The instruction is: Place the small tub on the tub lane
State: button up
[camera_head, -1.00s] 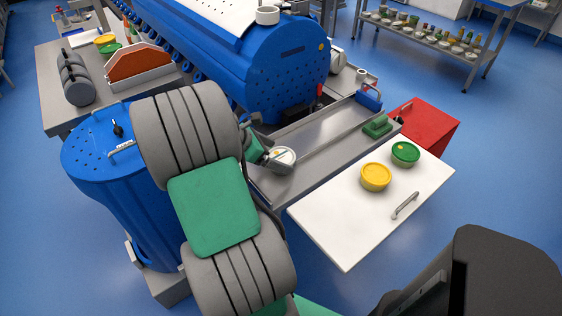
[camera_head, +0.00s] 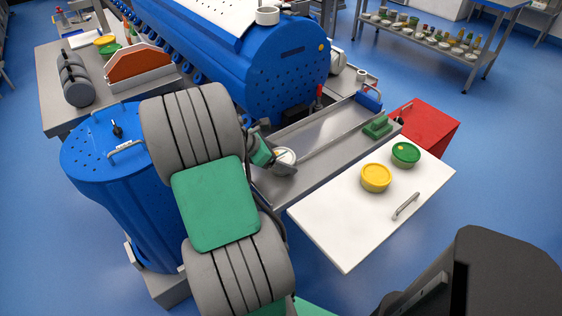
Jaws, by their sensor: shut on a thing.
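A small white tub (camera_head: 284,157) with a pale round top is in my gripper (camera_head: 275,160), which is shut on it. Part of the tub and the fingers are hidden by each other and by my wrist. They are over the near left end of the grey metal lane (camera_head: 323,132), a long flat channel with low rails running up to the right. I cannot tell whether the tub touches the lane.
A white board (camera_head: 340,225) at the right holds a yellow tub (camera_head: 376,177) and a green tub (camera_head: 405,154). A green block (camera_head: 377,125) and a blue block (camera_head: 369,100) are at the lane's far end. A blue perforated drum (camera_head: 285,75) stands behind.

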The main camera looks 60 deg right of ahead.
jog(key=c, duration=0.6)
jog(key=shift+o, duration=0.2)
jog(key=shift+r, duration=0.15)
